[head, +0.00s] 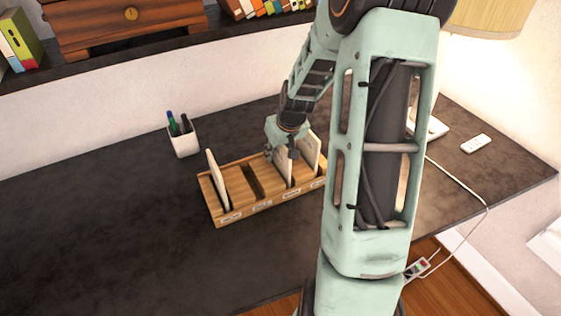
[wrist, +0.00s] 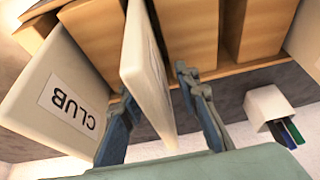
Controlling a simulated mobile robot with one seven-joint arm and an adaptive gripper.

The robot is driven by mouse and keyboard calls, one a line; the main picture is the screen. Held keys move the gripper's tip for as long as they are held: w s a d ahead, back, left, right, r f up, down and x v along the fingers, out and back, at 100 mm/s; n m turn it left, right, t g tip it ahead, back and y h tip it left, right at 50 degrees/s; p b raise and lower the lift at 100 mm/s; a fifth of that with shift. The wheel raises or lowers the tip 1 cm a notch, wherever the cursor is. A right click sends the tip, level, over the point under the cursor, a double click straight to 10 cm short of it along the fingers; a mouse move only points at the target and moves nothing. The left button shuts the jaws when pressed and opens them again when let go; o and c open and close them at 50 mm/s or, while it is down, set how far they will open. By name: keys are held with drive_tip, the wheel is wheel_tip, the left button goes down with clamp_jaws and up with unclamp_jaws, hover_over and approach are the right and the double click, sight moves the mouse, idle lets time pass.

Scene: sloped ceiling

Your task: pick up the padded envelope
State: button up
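A wooden sorter (head: 251,183) with labelled compartments stands on the dark desk and holds upright envelopes. A pale envelope (head: 281,168) stands in the third compartment from the left; it shows edge-on in the wrist view (wrist: 145,75). I cannot tell for sure which envelope is the padded one. My gripper (head: 285,149) is down at the sorter. In the wrist view its fingers (wrist: 156,83) are apart, one on each side of this envelope, with gaps visible. The envelope's lower part is hidden in the compartment.
A thick envelope labelled CLUB (wrist: 70,100) stands close beside my left finger in the wrist view. Another envelope (head: 217,180) stands in the leftmost compartment. A pen cup (head: 183,142) is behind the sorter. The desk's left side is clear.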

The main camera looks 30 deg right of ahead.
drive_tip(key=shift+f+b, duration=0.25)
drive_tip(key=shift+b, duration=0.05)
idle(0.5)
clamp_jaws()
